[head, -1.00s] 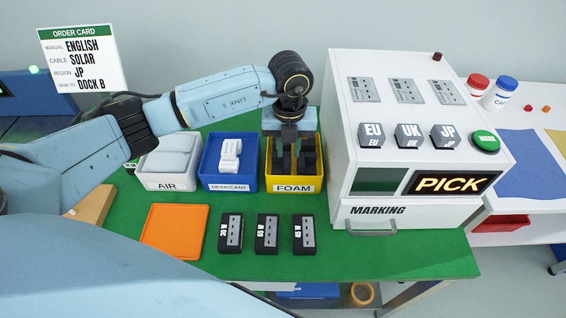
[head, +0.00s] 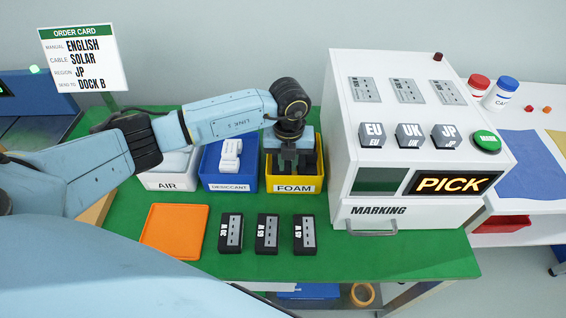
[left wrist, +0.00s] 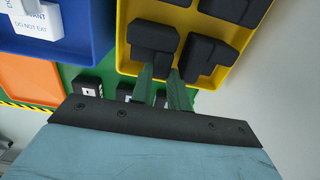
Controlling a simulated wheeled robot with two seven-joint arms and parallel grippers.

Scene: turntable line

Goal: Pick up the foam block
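The yellow foam bin (head: 294,188) stands on the green table, left of the white marking machine, with several dark foam blocks inside. My left gripper (head: 291,165) points down into this bin and hides much of its contents in the head view. In the left wrist view, a dark foam block (left wrist: 153,36) lies just beyond my left fingers (left wrist: 163,76). The fingers are apart, with a dark part of the block between their tips. I see no clear grip on it. More foam blocks (left wrist: 206,57) lie beside it. My right gripper is not in view.
The blue desiccant bin (head: 229,188) stands close at left, then the white air bin (head: 166,182). An orange tray (head: 174,231) and three dark adapters (head: 267,233) lie in front. The marking machine (head: 350,120) rises close at right.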

